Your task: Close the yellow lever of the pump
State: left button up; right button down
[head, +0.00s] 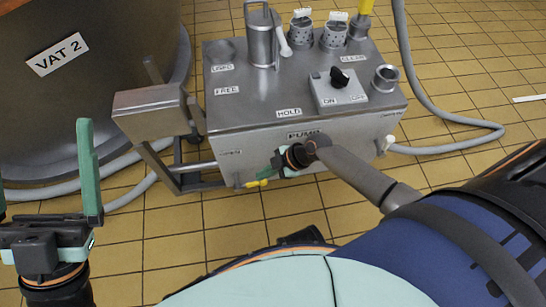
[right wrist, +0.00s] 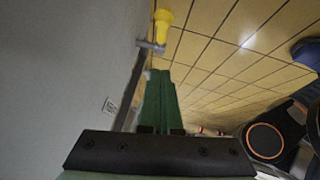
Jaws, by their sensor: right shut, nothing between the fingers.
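The grey metal pump box (head: 300,140), labelled PUMP on its front, stands on the tiled floor in the head view. Its yellow lever (head: 257,183) shows low at the front left, partly hidden by my right gripper. In the right wrist view the yellow lever (right wrist: 162,22) lies beyond the fingertips, on a small metal fitting beside the grey wall. My right gripper (head: 270,173) is close to the lever, with its green fingers (right wrist: 159,78) together and empty; a small gap shows between the tips and the lever. My left gripper (head: 46,185) is open and empty at the left.
The large VAT 2 (head: 85,110) stands left of the pump, with grey hoses on the floor around it. Another hose (head: 425,105) curves right of the pump. Metal cups and a switch box (head: 338,92) sit on top. Open tiled floor shows in front.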

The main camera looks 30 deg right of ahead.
aim_at(250, 185)
jog(key=f+b, duration=0.1)
jog(key=f, duration=0.1)
jog(key=w+a+f+b, duration=0.1)
jog(key=f+b, duration=0.1)
jog(key=f, duration=0.1)
jog(key=shift+w+a+f, duration=0.25)
jog(key=shift+f, duration=0.1)
jog(key=shift+w+d+f, duration=0.1)
jog(key=shift+f, duration=0.3)
pick_arm(q)
jog(key=shift+m+g, duration=0.3)
jog(key=f, duration=0.2)
jog(key=d+f, duration=0.1)
jog(key=f, duration=0.1)
jog(key=shift+w+f, duration=0.1)
jog(key=shift+f, duration=0.25)
jog(key=shift+a, duration=0.1)
jog(key=shift+r, duration=0.1)
